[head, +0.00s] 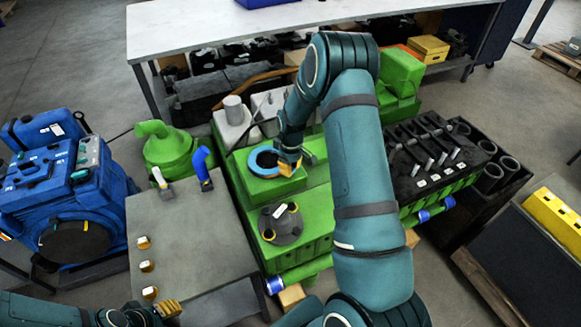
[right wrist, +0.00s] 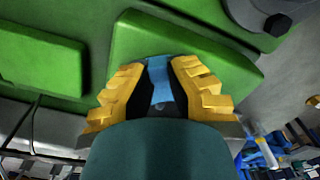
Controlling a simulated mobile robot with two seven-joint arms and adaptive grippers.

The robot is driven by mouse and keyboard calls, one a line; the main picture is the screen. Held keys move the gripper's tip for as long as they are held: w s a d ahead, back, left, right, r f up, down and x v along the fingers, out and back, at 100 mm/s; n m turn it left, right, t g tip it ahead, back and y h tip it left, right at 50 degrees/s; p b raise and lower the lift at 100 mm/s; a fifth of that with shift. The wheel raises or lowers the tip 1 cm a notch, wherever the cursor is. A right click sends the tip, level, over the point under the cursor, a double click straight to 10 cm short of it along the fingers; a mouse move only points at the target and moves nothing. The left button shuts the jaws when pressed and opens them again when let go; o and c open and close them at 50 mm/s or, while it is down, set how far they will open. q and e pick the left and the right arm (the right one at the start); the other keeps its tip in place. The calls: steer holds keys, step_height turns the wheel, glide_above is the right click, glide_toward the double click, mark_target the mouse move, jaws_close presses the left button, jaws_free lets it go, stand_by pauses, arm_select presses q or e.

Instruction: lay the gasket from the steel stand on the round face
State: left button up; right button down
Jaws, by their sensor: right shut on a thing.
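The gasket is a blue ring (head: 263,161) over a raised green block on the engine, with a dark round area showing through its middle. My right gripper (head: 289,164) is shut on the ring's right edge; the right wrist view shows a blue strip (right wrist: 160,80) between the yellow fingers. The ring looks roughly flat, but I cannot tell whether it touches the face under it. The steel stand (head: 190,235) is the grey plate at the left, with no ring on it. My left gripper (head: 170,308) is low at the left, its opening unclear.
A grey flanged hub (head: 281,224) stands on the green engine in front of the ring. Grey cylinders (head: 235,110) rise behind it. Handles and brass pegs (head: 147,266) sit on the stand. A blue machine (head: 65,190) is at the far left, a white bench (head: 300,22) behind.

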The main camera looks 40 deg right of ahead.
steer(key=shift+f+b, duration=0.4)
steer(key=shift+f, duration=0.15)
stand_by(0.6)
steer(key=c, duration=1)
jaws_free()
steer(key=shift+r, duration=0.1)
step_height(320, 180, up, 12)
